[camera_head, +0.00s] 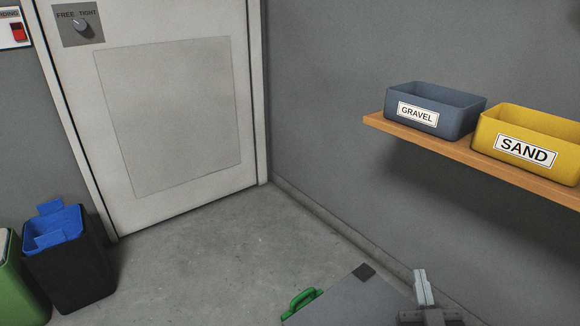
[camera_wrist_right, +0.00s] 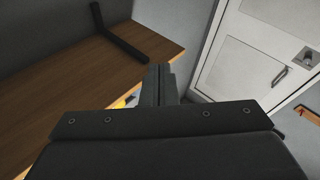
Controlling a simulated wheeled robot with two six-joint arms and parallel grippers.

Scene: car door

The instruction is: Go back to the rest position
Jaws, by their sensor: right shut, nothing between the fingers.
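My right gripper (camera_head: 424,287) is at the bottom right of the head view, in front of the grey wall and below the shelf. In the right wrist view its fingers (camera_wrist_right: 158,82) are together, with nothing held between them. It is apart from the shelf and its bins in the head view. My left gripper does not show in either view.
A wooden shelf (camera_head: 455,150) holds a blue-grey GRAVEL bin (camera_head: 400,93) and a yellow SAND bin (camera_head: 486,128). A pale door (camera_head: 170,110) is shut. A black bin (camera_head: 75,275) stands at left. A green handle (camera_head: 298,302) shows below. The middle floor (camera_head: 215,255) is clear.

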